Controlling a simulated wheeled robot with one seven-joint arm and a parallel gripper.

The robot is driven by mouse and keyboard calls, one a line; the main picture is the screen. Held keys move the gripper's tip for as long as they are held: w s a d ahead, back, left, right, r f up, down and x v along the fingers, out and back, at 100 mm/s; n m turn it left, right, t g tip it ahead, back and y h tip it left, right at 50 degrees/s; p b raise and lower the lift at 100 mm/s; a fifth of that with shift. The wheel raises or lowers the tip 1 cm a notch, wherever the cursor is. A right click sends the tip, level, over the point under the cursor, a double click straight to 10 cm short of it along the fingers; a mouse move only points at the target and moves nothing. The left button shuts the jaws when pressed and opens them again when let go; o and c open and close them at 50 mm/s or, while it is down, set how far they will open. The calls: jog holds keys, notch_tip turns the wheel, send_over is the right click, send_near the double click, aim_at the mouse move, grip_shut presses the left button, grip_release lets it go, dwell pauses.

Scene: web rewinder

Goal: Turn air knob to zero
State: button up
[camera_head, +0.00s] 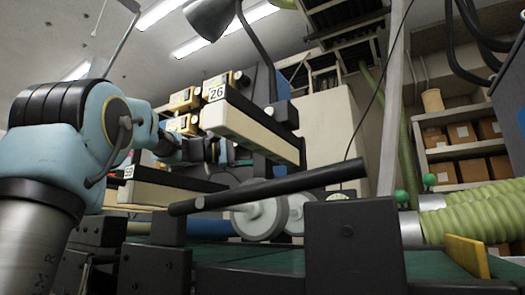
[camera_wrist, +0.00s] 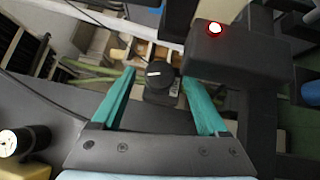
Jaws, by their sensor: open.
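A round black knob (camera_wrist: 159,70) with a short white mark on its face is in the wrist view. The mark lies nearly level in the picture. My gripper (camera_wrist: 159,77) has two teal fingers spread wide, one on each side of the knob with a gap on both sides. The fingers do not seem to touch it. How far the fingertips are from the knob in depth I cannot tell. In the head view I cannot make out the knob, and my own arm fills the left side.
A dark box with a lit red lamp (camera_wrist: 214,29) is close to the right finger. A round gauge (camera_wrist: 10,143) is at the lower left.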

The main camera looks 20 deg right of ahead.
jog(key=w+a+f+b, duration=0.1)
jog(key=a+b, duration=0.1)
jog(key=a, duration=0.8)
jog(key=shift+a, duration=0.2)
jog(key=shift+f, duration=0.1)
